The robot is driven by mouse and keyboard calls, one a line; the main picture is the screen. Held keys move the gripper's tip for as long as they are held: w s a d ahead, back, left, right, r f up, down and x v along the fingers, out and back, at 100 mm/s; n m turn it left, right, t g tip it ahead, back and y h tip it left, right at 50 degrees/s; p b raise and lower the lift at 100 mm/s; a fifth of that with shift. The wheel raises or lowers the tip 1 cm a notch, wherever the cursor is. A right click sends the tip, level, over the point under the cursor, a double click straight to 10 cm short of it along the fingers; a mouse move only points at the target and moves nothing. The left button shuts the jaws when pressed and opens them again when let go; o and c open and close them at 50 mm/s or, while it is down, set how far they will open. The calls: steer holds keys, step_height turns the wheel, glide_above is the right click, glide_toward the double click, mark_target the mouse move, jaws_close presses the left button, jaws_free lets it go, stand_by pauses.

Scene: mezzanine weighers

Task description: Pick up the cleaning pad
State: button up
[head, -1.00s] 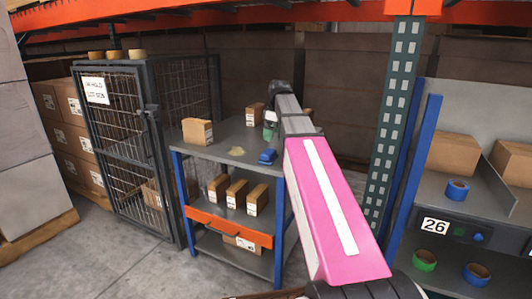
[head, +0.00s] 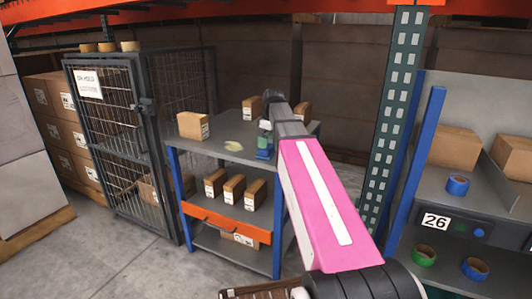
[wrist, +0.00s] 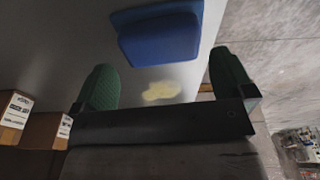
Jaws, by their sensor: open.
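The cleaning pad appears to be the blue block on a wider blue base. It lies on the grey top of the shelf unit (head: 215,141), near its front right part, in the head view (head: 264,155). In the wrist view the pad (wrist: 160,40) is at the top centre, just beyond the fingertips. My gripper (wrist: 165,80) is open, with two green ribbed fingers apart and nothing between them. In the head view my gripper (head: 265,138) is at the pad and partly covers it. I cannot tell whether they touch.
A pale yellow patch (head: 233,146) lies on the top, left of the pad. A cardboard box (head: 192,126) stands at the left, others behind my arm. Lower shelves hold several boxes. A wire cage (head: 110,130) stands left and a green post (head: 396,120) right.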

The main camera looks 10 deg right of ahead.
steer(key=f, duration=0.4)
steer(key=shift+w+a, duration=0.1)
steer(key=shift+a, duration=0.1)
steer(key=c, duration=0.7)
steer(key=shift+o, duration=0.2)
steer(key=shift+r, duration=0.2)
steer(key=shift+r, duration=0.6)
steer(key=r, duration=0.3)
steer(key=shift+a, duration=0.3)
steer(key=s+a+r, duration=0.3)
steer(key=a+r, duration=0.3)
steer(key=a, duration=0.4)
steer(key=shift+s+a+r, duration=0.25)
steer(key=shift+s, duration=0.15)
